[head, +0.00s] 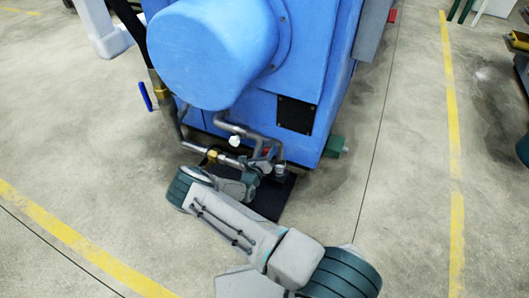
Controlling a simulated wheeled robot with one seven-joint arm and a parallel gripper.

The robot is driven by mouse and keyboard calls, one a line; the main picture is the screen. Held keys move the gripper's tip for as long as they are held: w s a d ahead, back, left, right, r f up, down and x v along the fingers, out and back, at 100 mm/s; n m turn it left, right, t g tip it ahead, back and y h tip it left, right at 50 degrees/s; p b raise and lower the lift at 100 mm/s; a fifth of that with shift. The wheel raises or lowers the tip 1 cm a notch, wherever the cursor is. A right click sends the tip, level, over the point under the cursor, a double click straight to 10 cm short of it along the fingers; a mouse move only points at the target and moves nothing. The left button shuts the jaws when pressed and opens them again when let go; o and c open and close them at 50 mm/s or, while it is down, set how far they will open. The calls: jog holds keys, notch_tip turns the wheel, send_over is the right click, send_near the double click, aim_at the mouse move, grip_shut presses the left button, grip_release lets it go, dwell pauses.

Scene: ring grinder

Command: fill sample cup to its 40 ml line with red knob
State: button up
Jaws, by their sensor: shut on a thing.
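The red knob (267,151) shows as a small red spot on the pipework low on the front of the blue machine. My gripper (263,164) is at this knob and appears shut on it, covering most of it. The sample cup cannot be made out; my gripper and arm cover much of the area under the pipes. Its fill level cannot be seen.
The blue machine (310,60) fills the top middle, with a large round housing. A white knob (235,141) and a brass fitting (212,156) sit close left of my gripper. A black mat (274,203) lies below. A blue-handled lever (145,97) sticks out left. Floor on both sides is clear.

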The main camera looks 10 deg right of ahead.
jog(key=o, duration=0.7)
jog(key=shift+w, duration=0.15)
jog(key=shift+a, duration=0.1)
jog(key=p+v, duration=0.4)
jog(key=v, duration=0.9)
jog(key=shift+s+a, duration=0.2)
jog(key=shift+s, duration=0.2)
